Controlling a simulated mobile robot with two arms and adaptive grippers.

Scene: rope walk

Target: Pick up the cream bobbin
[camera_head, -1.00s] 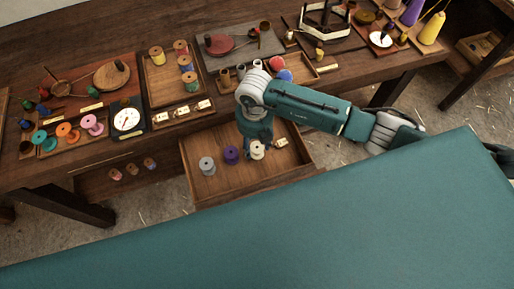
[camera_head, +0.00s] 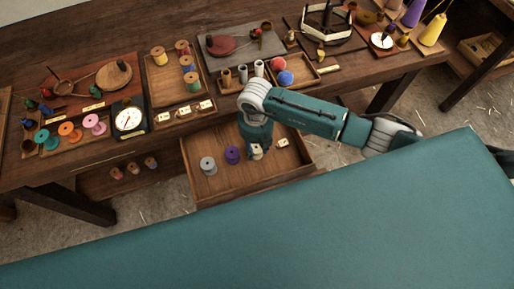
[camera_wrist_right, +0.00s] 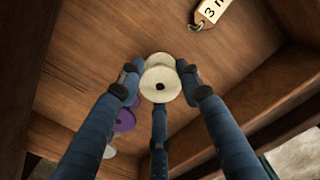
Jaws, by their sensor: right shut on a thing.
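The cream bobbin (camera_wrist_right: 160,84) is between the fingertips of my right gripper (camera_wrist_right: 166,82) in the right wrist view, its round end with a dark hole facing the camera. The fingers are shut on it. In the head view the right gripper (camera_head: 257,146) reaches down into the open drawer (camera_head: 220,186), and the cream bobbin (camera_head: 256,155) is mostly hidden by it. I cannot tell whether the bobbin is clear of the drawer floor. My left gripper is not in view.
A purple bobbin (camera_head: 232,155) and a grey bobbin (camera_head: 208,165) stand to the left in the drawer. Tags (camera_head: 282,142) lie to the right. The drawer walls surround the gripper. The bench above holds spools, a dial scale (camera_head: 129,119) and red and blue balls (camera_head: 285,77).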

